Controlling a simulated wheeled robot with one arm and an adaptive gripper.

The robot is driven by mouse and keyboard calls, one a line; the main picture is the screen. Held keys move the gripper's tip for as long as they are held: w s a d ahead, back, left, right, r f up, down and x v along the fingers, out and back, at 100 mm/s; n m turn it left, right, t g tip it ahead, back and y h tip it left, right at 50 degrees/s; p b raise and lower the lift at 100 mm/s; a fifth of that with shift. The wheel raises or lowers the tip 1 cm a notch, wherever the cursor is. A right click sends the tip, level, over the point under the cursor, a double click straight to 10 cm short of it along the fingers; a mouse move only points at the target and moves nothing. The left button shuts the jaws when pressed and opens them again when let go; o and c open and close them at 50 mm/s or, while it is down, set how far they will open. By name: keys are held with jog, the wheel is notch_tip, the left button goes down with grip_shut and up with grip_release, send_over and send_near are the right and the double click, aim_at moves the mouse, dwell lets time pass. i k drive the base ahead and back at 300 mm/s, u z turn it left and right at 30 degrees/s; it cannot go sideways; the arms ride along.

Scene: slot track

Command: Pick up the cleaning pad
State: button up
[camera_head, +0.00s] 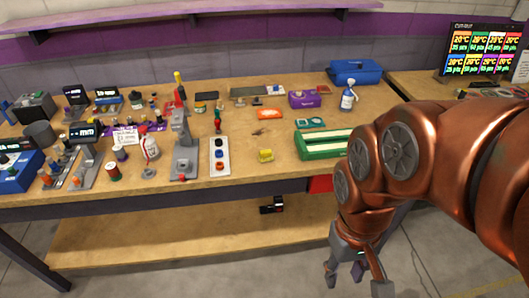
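No item can be read as a cleaning pad by label. A small yellow block-like item (265,155) lies on the workbench, left of the green tray. A flat orange item (269,114) lies behind it. I cannot tell which of the two is the cleaning pad. My gripper (357,281) hangs at the lower right, in front of the bench, with its fingers apart and nothing seen between them. It is well away from both items.
The green tray (302,148) and a white spray bottle (347,98) stand near my arm. A button panel (219,157) and a grey press (184,150) stand left of the yellow item. Bare wood (262,181) shows at the front edge. A lower shelf (180,235) runs beneath.

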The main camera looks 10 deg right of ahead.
aim_at(266, 155)
jog(key=u, duration=2.7)
jog(key=i, duration=1.65)
jog(key=z, duration=3.15)
